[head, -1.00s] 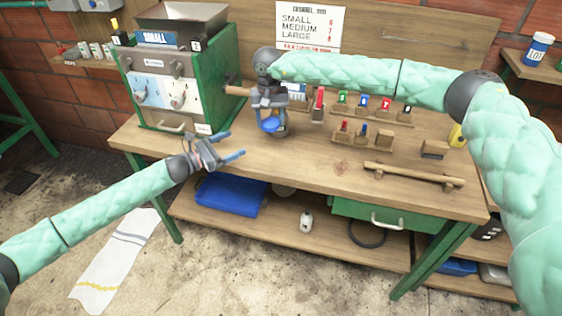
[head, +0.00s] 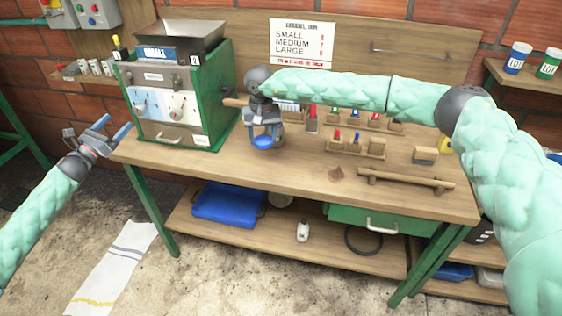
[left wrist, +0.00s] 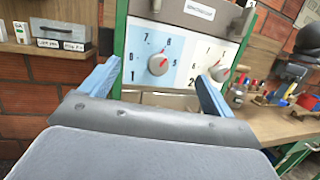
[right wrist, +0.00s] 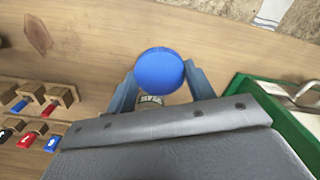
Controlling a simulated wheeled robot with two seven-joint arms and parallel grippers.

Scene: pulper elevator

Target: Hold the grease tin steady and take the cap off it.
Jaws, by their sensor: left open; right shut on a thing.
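The grease tin shows as a round blue cap (head: 263,142) low between the fingers of my right gripper (head: 264,134), over the table's front left part. In the right wrist view the blue cap (right wrist: 160,71) faces the camera, with a strip of the labelled tin body (right wrist: 150,101) below it; the fingers close on its sides. Whether the tin touches the table I cannot tell. My left gripper (head: 113,126) is open and empty, left of the table edge, in front of the green machine and well apart from the tin.
The green machine (head: 216,110) with dials stands at the table's left end. Wooden racks with small coloured pieces (head: 355,145) and a wooden rail (head: 405,182) lie right of the tin. Bare tabletop (head: 225,165) lies in front of it. Blue tray (head: 227,205) is on the lower shelf.

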